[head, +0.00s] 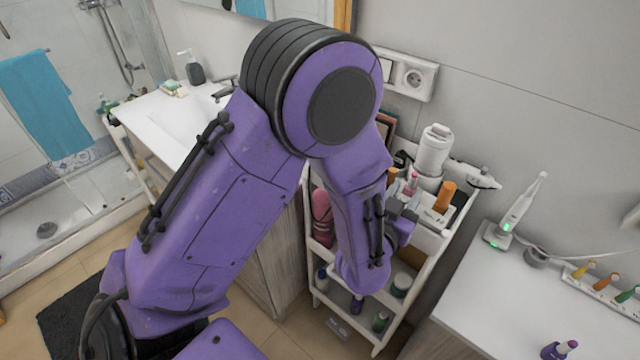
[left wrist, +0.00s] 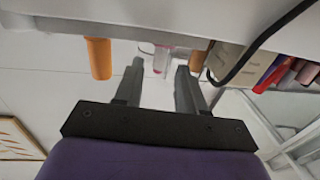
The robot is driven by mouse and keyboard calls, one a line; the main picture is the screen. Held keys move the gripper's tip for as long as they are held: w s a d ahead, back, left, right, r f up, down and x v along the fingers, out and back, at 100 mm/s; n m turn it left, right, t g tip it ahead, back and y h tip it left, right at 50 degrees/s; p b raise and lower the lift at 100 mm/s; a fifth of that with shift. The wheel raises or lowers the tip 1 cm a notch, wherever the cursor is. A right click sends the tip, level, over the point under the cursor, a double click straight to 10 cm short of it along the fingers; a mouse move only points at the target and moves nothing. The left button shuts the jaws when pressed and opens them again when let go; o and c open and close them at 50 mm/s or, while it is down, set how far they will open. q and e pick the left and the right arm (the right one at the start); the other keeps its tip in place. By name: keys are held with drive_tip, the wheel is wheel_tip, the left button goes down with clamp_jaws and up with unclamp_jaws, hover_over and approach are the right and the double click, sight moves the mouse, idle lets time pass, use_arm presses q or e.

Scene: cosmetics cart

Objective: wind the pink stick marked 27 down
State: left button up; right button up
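A pink stick (head: 412,182) stands on the top of the white cart, behind my left arm; its marking is not legible. In the left wrist view the pink stick (left wrist: 160,58), with a clear part beside it, shows in the gap between the fingertips. My left gripper (left wrist: 160,68) is open and empty, its two fingers apart. I cannot tell whether the stick is between the tips or just beyond them. In the head view the left gripper is mostly hidden by my forearm. My right gripper is not in view.
Orange sticks stand on either side of the pink one, one on the right (head: 445,196) and one on the left (head: 391,176). A white cylindrical device (head: 433,150) stands behind them. The white counter (head: 500,300) at right has bare room.

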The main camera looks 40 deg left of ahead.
use_arm(q)
drive_tip(key=s+f+b, duration=0.1)
drive_tip(key=s+b, duration=0.1)
drive_tip(key=s, duration=0.4)
drive_tip(key=s+a+f+n+g+b, duration=0.1)
drive_tip(key=s+a+f+g, duration=0.2)
drive_tip(key=f, duration=0.6)
drive_tip(key=s+a+f+n+g+b, duration=0.1)
drive_tip(key=s+a+f+g+b, duration=0.1)
drive_tip(key=f, duration=0.8)
drive_tip(key=s+a+f+n+g+y+b, duration=0.1)
drive_tip(key=s+a+f+g, duration=0.2)
drive_tip(key=s+f, duration=0.3)
wheel_tip(320, 180, down, 4)
drive_tip(key=shift+s+a+r+n+g, duration=0.15)
drive_tip(key=shift+a+r+n+g, duration=0.2)
drive_tip(key=shift+g, duration=0.45)
drive_tip(key=shift+f, duration=0.1)
